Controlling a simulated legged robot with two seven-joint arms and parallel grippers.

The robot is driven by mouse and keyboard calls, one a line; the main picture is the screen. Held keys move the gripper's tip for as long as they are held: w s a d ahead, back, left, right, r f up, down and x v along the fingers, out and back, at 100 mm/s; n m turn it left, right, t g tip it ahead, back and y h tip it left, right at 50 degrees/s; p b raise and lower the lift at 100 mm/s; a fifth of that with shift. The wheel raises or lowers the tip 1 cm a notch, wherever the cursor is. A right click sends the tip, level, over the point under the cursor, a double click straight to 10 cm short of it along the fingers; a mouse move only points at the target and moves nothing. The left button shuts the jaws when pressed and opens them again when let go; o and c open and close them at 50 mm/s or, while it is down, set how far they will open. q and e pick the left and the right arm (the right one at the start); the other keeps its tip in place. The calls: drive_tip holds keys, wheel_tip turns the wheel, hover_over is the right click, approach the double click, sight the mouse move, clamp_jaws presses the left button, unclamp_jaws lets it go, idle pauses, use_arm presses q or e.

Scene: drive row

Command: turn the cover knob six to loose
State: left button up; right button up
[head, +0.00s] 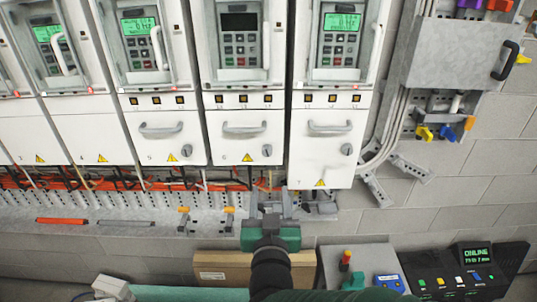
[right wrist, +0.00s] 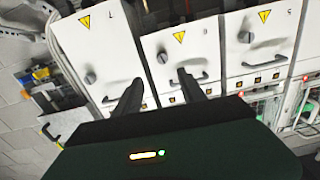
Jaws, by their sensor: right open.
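Cover six is the white panel (head: 225,142) under the drive with the dark screen. Its grey round knob (head: 267,150) is at the cover's right side, beside a grey bar handle (head: 245,127) and a yellow warning triangle. In the right wrist view the picture is turned over, and knob six (right wrist: 162,58) shows in the middle cover, just beyond the fingers. My right gripper (head: 273,200) is below cover six, apart from the knob. Its two dark fingers (right wrist: 158,82) are spread and empty. The knob's exact angle is too small to tell. My left gripper is out of view.
Similar knobs sit on cover five (head: 187,150) and cover seven (head: 347,149). Orange cables (head: 100,182) run below the covers. A grey box (head: 455,52) hangs at right. Below are a cardboard box (head: 215,270) and a black console (head: 465,275) reading ONLINE.

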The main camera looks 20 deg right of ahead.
drive_tip(key=w+r, duration=0.1)
drive_tip(key=w, duration=0.1)
drive_tip(key=p, duration=0.3)
approach(268, 153)
drive_tip(key=w, duration=0.4)
drive_tip(key=w+d, duration=0.2)
drive_tip(key=w, duration=0.1)
drive_tip(key=w+d+p, duration=0.1)
drive_tip(key=shift+w, duration=0.35)
drive_tip(key=shift+w+d, duration=0.15)
drive_tip(key=shift+a, duration=0.45)
drive_tip(key=shift+w+a, duration=0.15)
drive_tip(key=shift+a, duration=0.15)
drive_tip(key=c, duration=0.4)
drive_tip(key=shift+c, duration=1.2)
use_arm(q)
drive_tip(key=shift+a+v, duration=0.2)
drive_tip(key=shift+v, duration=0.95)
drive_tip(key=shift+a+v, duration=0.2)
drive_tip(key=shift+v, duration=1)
use_arm(e)
drive_tip(key=shift+d, duration=0.45)
clamp_jaws()
